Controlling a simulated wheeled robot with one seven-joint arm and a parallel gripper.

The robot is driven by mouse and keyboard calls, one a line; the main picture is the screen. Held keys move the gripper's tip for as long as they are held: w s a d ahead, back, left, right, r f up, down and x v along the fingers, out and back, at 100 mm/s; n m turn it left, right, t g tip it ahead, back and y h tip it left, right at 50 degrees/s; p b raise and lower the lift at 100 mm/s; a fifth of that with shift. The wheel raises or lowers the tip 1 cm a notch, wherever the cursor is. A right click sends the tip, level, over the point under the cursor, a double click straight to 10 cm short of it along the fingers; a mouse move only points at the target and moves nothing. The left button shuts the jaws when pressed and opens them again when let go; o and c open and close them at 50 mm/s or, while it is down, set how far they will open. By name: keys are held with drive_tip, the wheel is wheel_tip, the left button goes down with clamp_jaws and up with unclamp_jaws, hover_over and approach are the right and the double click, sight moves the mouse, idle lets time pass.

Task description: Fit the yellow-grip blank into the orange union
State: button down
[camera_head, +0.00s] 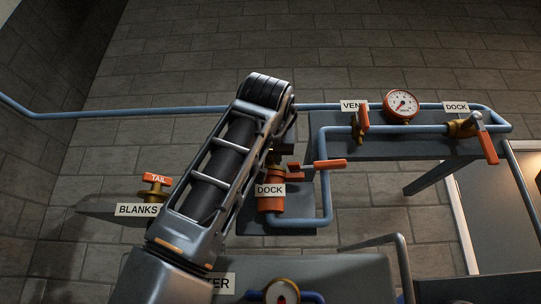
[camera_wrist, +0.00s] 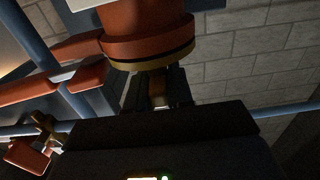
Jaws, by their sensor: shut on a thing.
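The orange union (camera_head: 271,192) stands upright at the DOCK sign in the middle of the head view. In the wrist view the orange union (camera_wrist: 150,30) fills the top, with a brass-coloured ring at its end facing my gripper. My gripper (camera_wrist: 157,92) is shut on a small yellow-brown piece (camera_wrist: 157,88), seen between the dark fingers; it looks like the yellow-grip blank. The piece is lined up close to the union's ringed end. Whether it touches or sits inside is not clear. In the head view my arm partly hides the gripper and the held piece.
An orange lever (camera_head: 328,165) sticks out right of the union. A brass blank with an orange TAIL top (camera_head: 156,187) stands at the BLANKS sign (camera_head: 137,210). Blue pipes, a VENT valve (camera_head: 360,125), a gauge (camera_head: 400,104) and a DOCK valve (camera_head: 463,128) are further right.

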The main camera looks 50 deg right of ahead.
drive_tip(key=shift+f, duration=0.15)
drive_tip(key=c, duration=1)
unclamp_jaws()
drive_tip(key=shift+r+p, duration=0.3)
drive_tip(key=shift+r, duration=0.25)
drive_tip(key=b+v, duration=0.4)
drive_tip(key=v, duration=0.8)
drive_tip(key=shift+f, duration=0.15)
drive_tip(key=shift+s+a, duration=0.1)
